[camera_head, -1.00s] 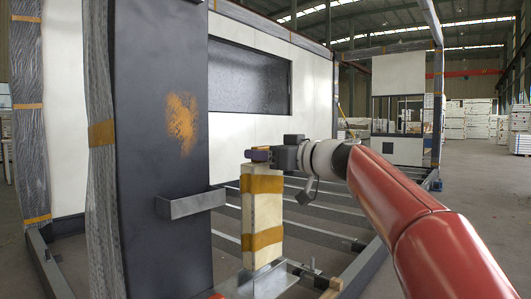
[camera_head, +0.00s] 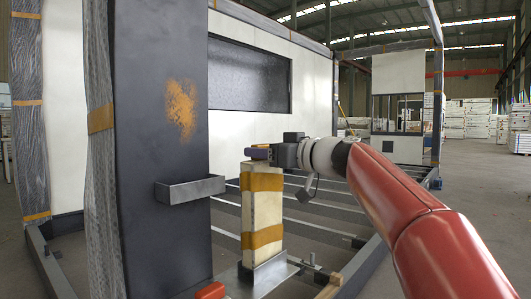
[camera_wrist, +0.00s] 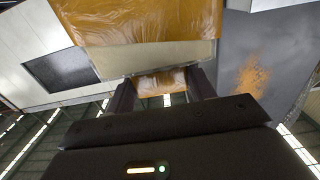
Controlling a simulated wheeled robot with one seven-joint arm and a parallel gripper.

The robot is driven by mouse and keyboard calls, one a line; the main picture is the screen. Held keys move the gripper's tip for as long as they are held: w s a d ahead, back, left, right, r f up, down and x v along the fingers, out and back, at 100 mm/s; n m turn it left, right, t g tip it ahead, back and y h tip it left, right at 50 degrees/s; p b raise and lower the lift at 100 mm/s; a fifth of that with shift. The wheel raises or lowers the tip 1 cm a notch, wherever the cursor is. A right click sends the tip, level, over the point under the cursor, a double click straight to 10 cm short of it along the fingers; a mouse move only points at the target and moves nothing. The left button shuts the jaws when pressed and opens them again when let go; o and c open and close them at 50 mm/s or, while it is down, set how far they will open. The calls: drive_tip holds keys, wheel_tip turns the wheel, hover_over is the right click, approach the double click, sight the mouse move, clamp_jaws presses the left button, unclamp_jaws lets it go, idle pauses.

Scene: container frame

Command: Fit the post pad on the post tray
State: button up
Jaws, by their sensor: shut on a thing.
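The post pad (camera_head: 261,205), a tall cream block with two bands of orange tape, stands upright under my gripper (camera_head: 260,153). My gripper is shut on its top end. In the wrist view the taped pad (camera_wrist: 150,55) shows beyond the fingers (camera_wrist: 160,80). The pad's foot is hidden behind the wall of a low grey metal holder (camera_head: 268,276); I cannot tell whether it touches the bottom. A second grey tray (camera_head: 190,190) sticks out from a dark post to the left, apart from the pad. It looks empty. I cannot tell which one is the post tray.
The dark post (camera_head: 150,90) with a rust patch stands close to the pad's left. Grey floor beams (camera_head: 325,228) run behind the pad. A wooden piece (camera_head: 330,286) and an orange-red object (camera_head: 211,291) are low in front.

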idle(0.4)
drive_tip(key=shift+f+b, duration=0.5)
drive_tip(key=shift+f, duration=0.8)
drive_tip(key=o, duration=1.3)
drive_tip(key=shift+o, duration=0.2)
drive_tip(key=v, duration=0.7)
drive_tip(key=shift+s+d, duration=0.25)
drive_tip(key=shift+d, duration=0.1)
